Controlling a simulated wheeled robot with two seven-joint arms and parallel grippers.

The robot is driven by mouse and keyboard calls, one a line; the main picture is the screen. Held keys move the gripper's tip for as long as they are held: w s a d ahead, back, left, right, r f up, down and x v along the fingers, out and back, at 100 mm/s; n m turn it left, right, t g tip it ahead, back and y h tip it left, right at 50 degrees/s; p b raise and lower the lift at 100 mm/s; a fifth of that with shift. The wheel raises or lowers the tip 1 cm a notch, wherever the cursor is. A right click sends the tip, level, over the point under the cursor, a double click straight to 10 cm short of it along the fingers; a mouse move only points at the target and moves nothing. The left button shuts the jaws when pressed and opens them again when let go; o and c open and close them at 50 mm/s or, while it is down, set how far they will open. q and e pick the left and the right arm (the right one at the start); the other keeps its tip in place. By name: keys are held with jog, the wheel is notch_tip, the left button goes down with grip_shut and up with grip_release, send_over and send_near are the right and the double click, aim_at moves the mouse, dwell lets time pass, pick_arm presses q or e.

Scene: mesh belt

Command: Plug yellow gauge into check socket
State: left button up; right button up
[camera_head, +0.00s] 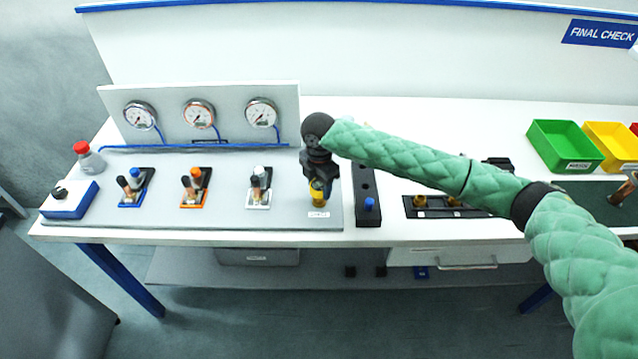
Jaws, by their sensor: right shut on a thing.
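The yellow gauge (318,196) is upright at the right end of the grey panel (100,213), just behind a small white label whose text is too small to read. My right gripper (319,183) points down from above and is shut on the gauge, with its dark fingers around the upper part. The check socket is not clearly visible; the gauge and fingers cover the spot behind the label. I cannot tell whether the gauge is seated in a socket or just above it. My left gripper is not in view.
Blue (136,186), orange (195,187) and white (259,187) fixtures stand left on the panel, below several dial gauges. A black block with a blue peg (370,204) stands close right of the gripper. A black tray (425,207) lies further right, near green (565,146) and yellow (612,145) bins.

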aim_at(319, 185)
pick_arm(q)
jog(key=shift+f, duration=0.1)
pick_arm(e)
jog(key=shift+f, duration=0.55)
jog(key=o, duration=1.1)
jog(key=shift+o, duration=0.2)
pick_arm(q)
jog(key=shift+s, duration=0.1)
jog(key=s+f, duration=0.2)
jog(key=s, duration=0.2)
pick_arm(e)
jog(key=shift+r+b, duration=0.1)
jog(key=shift+b, duration=0.2)
jog(key=shift+r, duration=0.35)
notch_tip(319, 185, up, 6)
jog(key=b, duration=0.2)
jog(key=shift+f+b, duration=0.25)
jog(key=shift+b, duration=0.15)
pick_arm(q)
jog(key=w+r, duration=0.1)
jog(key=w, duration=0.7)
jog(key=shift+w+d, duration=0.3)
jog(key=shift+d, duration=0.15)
pick_arm(e)
jog(key=shift+r, duration=0.7)
